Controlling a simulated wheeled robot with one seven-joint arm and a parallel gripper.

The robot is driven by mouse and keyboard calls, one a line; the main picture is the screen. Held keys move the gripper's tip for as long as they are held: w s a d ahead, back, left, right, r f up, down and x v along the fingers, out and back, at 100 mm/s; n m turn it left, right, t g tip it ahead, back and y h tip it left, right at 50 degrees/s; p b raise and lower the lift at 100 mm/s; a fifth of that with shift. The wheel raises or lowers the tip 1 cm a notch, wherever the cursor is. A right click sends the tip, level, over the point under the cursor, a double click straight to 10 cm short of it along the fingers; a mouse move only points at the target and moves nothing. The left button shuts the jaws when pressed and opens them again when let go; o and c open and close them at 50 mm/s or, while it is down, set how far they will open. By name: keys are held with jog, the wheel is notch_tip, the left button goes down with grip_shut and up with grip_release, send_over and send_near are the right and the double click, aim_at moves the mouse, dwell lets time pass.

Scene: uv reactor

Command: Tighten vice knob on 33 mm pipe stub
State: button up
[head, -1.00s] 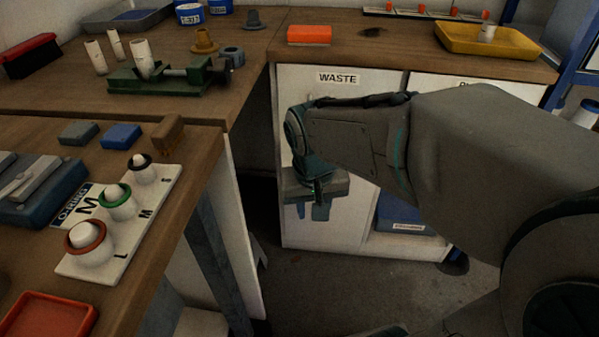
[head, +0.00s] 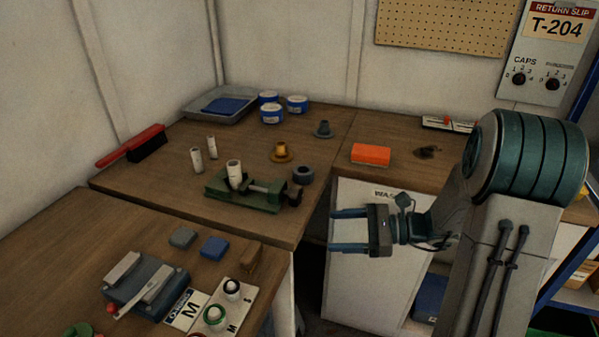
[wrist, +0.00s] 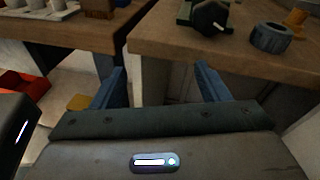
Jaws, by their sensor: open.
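The green vice (head: 228,198) lies on the far-left bench, with a white pipe stub (head: 234,170) standing upright in its jaws. Its dark knob (head: 294,194) is at the right end, near the bench edge. Two more white stubs (head: 196,160) stand behind it. My gripper (head: 332,230) is open and empty, pointing left, off the bench edge to the right of the knob and apart from it. In the wrist view the open fingers (wrist: 160,70) face the bench edge. The knob (wrist: 212,17) shows near the top, beyond the fingers. Whether the stub is clamped tight cannot be told.
A grey ring (head: 303,174) sits close behind the knob. A yellow flanged part (head: 281,153) and an orange block (head: 370,154) lie farther back. The near bench holds an O-ring board (head: 238,302) and a blue-grey fixture (head: 146,284). The white waste cabinet (head: 352,278) stands behind my gripper.

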aim_at(301, 197)
jog(key=w+d+r+m+t+y+p, duration=0.1)
jog(key=w+d+r+m+t, duration=0.2)
jog(key=w+t, duration=0.1)
jog(key=x, duration=0.9)
jog(key=p+x, duration=0.1)
jog(key=x, duration=0.3)
jog(key=shift+s+a+f, duration=0.25)
jog(key=c, duration=1)
jog(key=shift+p, duration=0.3)
